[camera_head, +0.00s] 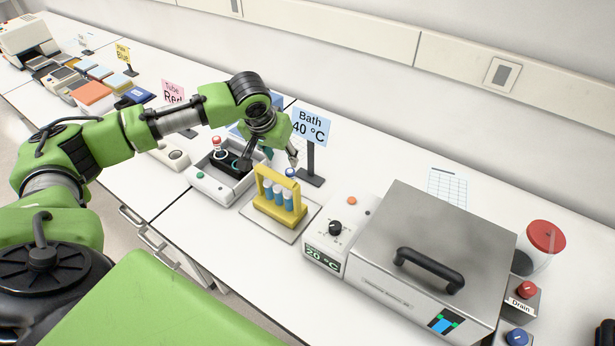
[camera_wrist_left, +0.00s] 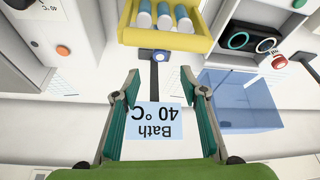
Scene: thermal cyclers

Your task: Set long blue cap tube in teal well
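A small blue round cap (camera_wrist_left: 161,55) shows between the yellow rack and the sign in the left wrist view; its tube body is hidden. In the head view a blue cap (camera_head: 290,172) peeks out behind the yellow rack (camera_head: 262,205). A dark block in a grey device (camera_head: 205,183) has a teal-ringed well (camera_wrist_left: 238,40) and a second ringed well (camera_wrist_left: 265,45). A red-capped tube (camera_head: 218,142) stands at this device. My left gripper (camera_head: 270,163) is open and empty above the area behind the rack. My right gripper is not in view.
The "Bath 40 °C" sign (camera_head: 310,124) stands close to my left gripper and shows between its fingers in the wrist view. Several blue-filled tubes stand in the rack. A steel-lidded bath (camera_head: 420,235) is at right. A translucent blue box (camera_wrist_left: 240,100) is close by.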

